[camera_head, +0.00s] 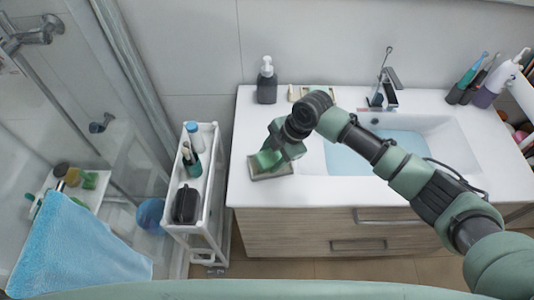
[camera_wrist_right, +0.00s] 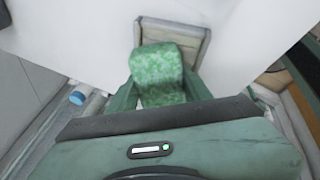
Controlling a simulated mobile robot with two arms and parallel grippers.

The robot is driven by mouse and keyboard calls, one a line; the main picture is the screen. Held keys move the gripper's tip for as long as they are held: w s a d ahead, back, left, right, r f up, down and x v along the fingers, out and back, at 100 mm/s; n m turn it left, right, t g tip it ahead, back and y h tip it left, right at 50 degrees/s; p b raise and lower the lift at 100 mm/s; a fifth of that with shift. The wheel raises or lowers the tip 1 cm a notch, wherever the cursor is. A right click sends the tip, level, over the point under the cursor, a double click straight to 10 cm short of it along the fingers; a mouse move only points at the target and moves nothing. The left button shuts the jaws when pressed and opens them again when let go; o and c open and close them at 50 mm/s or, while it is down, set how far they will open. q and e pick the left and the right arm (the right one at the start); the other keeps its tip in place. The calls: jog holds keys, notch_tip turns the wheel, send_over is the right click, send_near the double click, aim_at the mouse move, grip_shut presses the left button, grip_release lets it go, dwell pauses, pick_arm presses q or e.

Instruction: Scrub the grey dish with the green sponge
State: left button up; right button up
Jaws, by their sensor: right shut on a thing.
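The grey dish (camera_head: 272,173) lies on the white counter, left of the basin and near the front left corner. It also shows in the right wrist view (camera_wrist_right: 202,34), partly hidden behind the sponge. My right gripper (camera_head: 268,158) is over the dish and shut on the green sponge (camera_wrist_right: 160,70). The sponge sticks out past the fingers toward the dish. I cannot tell whether it touches the dish. In the head view the sponge is mostly hidden by the gripper. My left gripper is not in view.
A dark soap bottle (camera_head: 267,84) stands at the counter's back left. The basin (camera_head: 440,127) holds water, with a tap (camera_head: 388,85) behind it. Toothbrushes and bottles (camera_head: 490,85) stand at the right. A narrow white cart (camera_head: 207,182) stands left of the counter; a blue towel (camera_head: 75,255) hangs further left.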

jog(key=shift+s+a+f, duration=0.1)
jog(key=shift+a+f, duration=0.05)
jog(key=shift+a, duration=0.45)
jog(key=shift+a+f, duration=0.1)
jog(key=shift+a, duration=0.45)
jog(key=shift+d+r+p, duration=0.2)
jog(key=shift+d+p, duration=0.25)
jog(key=shift+d, duration=0.7)
jog(key=shift+a+f, duration=0.1)
jog(key=shift+a, duration=0.15)
jog(key=shift+a+f+b, duration=0.15)
jog(key=shift+a+b, duration=0.2)
jog(key=shift+a, duration=0.55)
jog(key=shift+d+r+p, duration=0.2)
jog(key=shift+d+p, duration=0.4)
jog(key=shift+d, duration=0.55)
jog(key=shift+r, duration=0.1)
notch_tip(320, 180, up, 7)
jog(key=p, duration=0.5)
jog(key=shift+p, duration=0.35)
jog(key=shift+w, duration=0.2)
